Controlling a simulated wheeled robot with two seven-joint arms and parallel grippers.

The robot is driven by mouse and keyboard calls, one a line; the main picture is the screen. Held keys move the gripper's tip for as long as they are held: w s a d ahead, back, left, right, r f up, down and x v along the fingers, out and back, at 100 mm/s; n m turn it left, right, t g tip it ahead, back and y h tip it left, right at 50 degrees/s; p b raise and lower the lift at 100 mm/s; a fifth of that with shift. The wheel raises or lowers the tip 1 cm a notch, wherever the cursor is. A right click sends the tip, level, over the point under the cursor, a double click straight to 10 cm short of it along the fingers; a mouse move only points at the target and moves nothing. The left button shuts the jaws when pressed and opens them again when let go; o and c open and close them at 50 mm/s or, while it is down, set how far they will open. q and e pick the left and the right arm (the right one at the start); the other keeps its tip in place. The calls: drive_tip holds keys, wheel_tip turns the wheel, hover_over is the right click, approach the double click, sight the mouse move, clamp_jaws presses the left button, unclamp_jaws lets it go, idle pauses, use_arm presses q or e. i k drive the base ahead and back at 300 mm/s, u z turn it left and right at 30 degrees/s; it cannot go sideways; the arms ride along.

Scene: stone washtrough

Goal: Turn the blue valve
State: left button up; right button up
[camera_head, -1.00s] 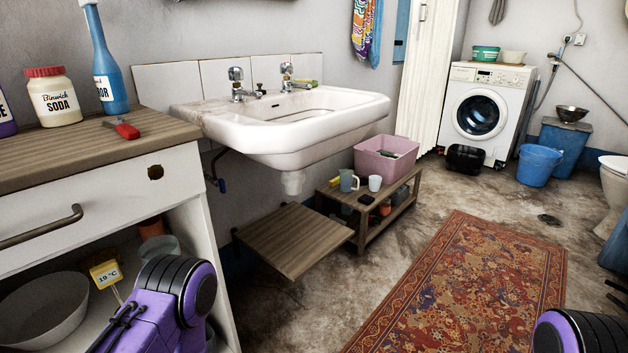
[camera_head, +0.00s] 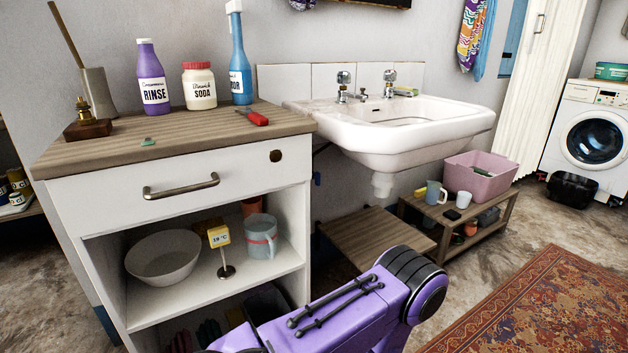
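The blue valve (camera_head: 317,179) shows as a small blue piece on the wall under the left end of the white sink (camera_head: 400,135). It sits just right of the white cabinet's side, which partly hides it. Its exact handle position is too small to tell. A purple link of my arm is in the lower middle, in front of the cabinet and below the sink. Neither of my grippers is in view.
The white cabinet (camera_head: 120,205) with a wooden top stands left of the valve. A low wooden platform (camera_head: 375,232) lies under the sink, beside a wooden bench (camera_head: 480,228) with a pink tub (camera_head: 480,178). A patterned rug (camera_head: 540,310) covers the floor at right.

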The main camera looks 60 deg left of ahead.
sight(317, 177)
drive_tip(key=u, duration=2.8)
drive_tip(key=i, duration=0.4)
drive_tip(key=u, duration=0.05)
